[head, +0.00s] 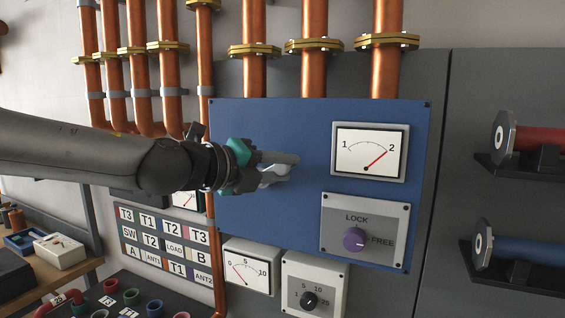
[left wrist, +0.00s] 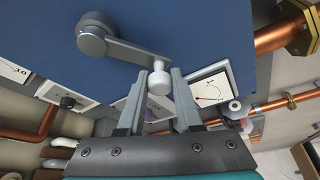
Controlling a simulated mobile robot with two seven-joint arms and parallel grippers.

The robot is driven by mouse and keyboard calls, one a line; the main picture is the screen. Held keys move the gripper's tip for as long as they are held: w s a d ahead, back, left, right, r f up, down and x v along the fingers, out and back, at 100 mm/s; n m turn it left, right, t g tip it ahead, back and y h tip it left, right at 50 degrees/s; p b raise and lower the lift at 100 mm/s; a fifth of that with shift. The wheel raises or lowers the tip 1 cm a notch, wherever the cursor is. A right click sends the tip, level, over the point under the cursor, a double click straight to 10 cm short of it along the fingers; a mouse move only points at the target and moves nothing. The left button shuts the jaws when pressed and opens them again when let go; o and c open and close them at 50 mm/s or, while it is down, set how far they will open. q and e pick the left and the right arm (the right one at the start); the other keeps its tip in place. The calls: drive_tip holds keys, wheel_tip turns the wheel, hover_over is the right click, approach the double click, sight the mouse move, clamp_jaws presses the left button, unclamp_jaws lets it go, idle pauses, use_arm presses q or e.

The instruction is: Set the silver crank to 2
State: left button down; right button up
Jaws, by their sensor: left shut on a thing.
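The silver crank (left wrist: 120,47) is on the blue panel (head: 260,120). In the left wrist view its round hub is at upper left, and its arm runs down right to a white handle (left wrist: 159,82). My left gripper (head: 280,167) has its fingers on both sides of that handle and is shut on it; it also shows in the left wrist view (left wrist: 158,90). In the head view the gripper hides most of the crank. The panel's gauge (head: 369,152), marked 1 and 2, has its red needle at about the 2. My right gripper is not in view.
Below the panel are a 0–10 gauge (head: 246,269) and a black selector knob (head: 309,300). Copper pipes (head: 314,75) run above. Red and blue cylinders (head: 525,255) stick out at right.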

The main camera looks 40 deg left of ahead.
use_arm(q)
drive_tip(key=shift+d+f, duration=0.1)
drive_tip(key=shift+f, duration=0.1)
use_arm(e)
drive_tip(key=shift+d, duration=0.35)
use_arm(q)
drive_tip(key=c, duration=0.6)
unclamp_jaws()
drive_tip(key=shift+r, duration=0.1)
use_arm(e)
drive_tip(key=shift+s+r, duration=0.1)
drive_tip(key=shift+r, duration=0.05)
